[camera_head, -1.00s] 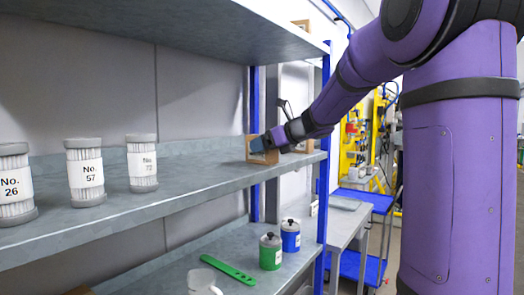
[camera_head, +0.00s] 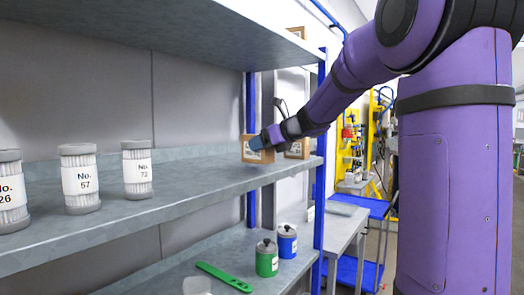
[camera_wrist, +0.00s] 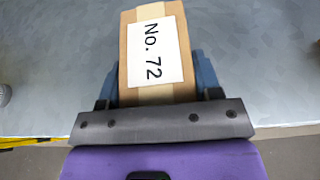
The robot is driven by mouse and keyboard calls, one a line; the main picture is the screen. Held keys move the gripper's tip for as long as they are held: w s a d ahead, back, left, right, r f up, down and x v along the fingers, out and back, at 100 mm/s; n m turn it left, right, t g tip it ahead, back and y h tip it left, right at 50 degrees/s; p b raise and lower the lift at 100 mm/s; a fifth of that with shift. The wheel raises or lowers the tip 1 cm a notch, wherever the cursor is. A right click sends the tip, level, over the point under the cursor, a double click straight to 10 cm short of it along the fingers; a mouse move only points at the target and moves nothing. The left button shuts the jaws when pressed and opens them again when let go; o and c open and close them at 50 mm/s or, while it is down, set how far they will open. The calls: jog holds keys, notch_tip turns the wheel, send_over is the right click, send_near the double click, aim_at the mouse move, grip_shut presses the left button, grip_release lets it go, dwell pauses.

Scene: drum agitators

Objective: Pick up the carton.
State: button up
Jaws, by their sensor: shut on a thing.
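A brown carton (camera_wrist: 185,50) with pale tape and a white "No. 72" label is between the blue fingers of my gripper (camera_wrist: 158,75) in the wrist view. The fingers press on its two sides. In the head view the same carton (camera_head: 248,155) is at the right end of the middle shelf, partly hidden by my gripper (camera_head: 262,142). It seems slightly above the shelf, but the gap is hard to tell.
A second carton (camera_head: 298,149) is just right of my gripper, near the blue post (camera_head: 320,190). White canisters, one marked 72 (camera_head: 137,172), stand left on the middle shelf (camera_head: 185,192). The upper shelf (camera_head: 200,30) hangs overhead. Green (camera_head: 266,262) and blue (camera_head: 287,243) canisters stand below.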

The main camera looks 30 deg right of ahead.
jog(key=shift+r, duration=0.9)
jog(key=s+d, duration=0.3)
jog(key=s, duration=0.4)
jog(key=s+d+r, duration=0.1)
jog(key=s+d, duration=0.3)
jog(key=s, duration=0.3)
jog(key=shift+d, duration=0.3)
jog(key=shift+s, duration=0.2)
